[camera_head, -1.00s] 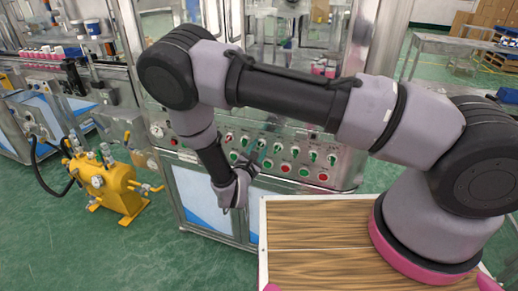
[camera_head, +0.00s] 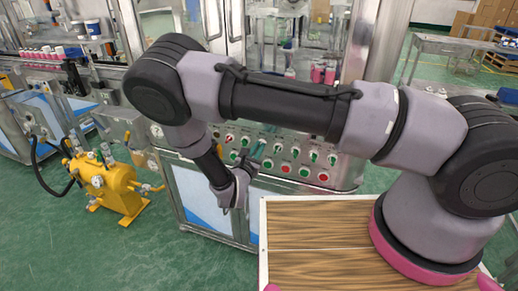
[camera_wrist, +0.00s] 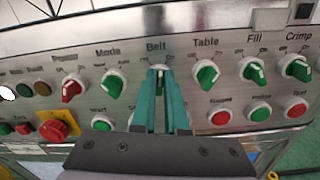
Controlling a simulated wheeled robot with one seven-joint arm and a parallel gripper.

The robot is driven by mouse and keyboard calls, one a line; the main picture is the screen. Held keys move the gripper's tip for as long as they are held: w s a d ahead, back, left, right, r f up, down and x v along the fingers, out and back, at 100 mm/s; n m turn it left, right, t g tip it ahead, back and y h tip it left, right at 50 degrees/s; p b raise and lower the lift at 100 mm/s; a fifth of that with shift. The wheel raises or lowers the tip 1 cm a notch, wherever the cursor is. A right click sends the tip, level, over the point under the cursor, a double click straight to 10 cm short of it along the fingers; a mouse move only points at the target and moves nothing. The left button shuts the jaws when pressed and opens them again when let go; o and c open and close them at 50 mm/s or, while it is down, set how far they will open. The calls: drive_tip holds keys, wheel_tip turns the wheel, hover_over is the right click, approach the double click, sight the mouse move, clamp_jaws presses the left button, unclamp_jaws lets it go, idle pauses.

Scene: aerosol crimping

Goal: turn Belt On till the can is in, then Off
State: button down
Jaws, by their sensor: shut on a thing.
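The Belt knob (camera_wrist: 159,68) is under the "Belt" label in the wrist view. My gripper (camera_wrist: 160,88) has its two teal fingers closed on the knob, one on each side. The fingers cover most of the knob, so I cannot tell its On or Off setting clearly. In the head view my gripper (camera_head: 251,159) is at the front of the control panel (camera_head: 337,172). Pink cans (camera_head: 324,75) stand inside the machine behind the glass, partly behind my arm. I cannot tell there whether a can is in its seat.
The green Table knob (camera_wrist: 207,75) is right of Belt, and the Mode knob (camera_wrist: 113,83) is left. A red emergency button (camera_wrist: 53,130) is at lower left. A yellow tank (camera_head: 110,180) stands on the floor at left. More pink cans (camera_head: 40,53) line the far-left conveyor.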

drive_tip(key=shift+a+f+n, duration=0.1)
drive_tip(key=shift+a+n, duration=0.1)
drive_tip(key=shift+n, duration=1.75)
drive_tip(key=shift+a+n, duration=0.15)
drive_tip(key=shift+n, duration=1.8)
drive_tip(key=shift+w+n, duration=0.1)
drive_tip(key=shift+n, duration=0.2)
drive_tip(key=c, duration=0.9)
unclamp_jaws()
drive_tip(key=shift+c, duration=0.2)
drive_tip(key=v, duration=1)
drive_tip(key=shift+s, duration=0.4)
drive_tip(key=shift+a, duration=0.1)
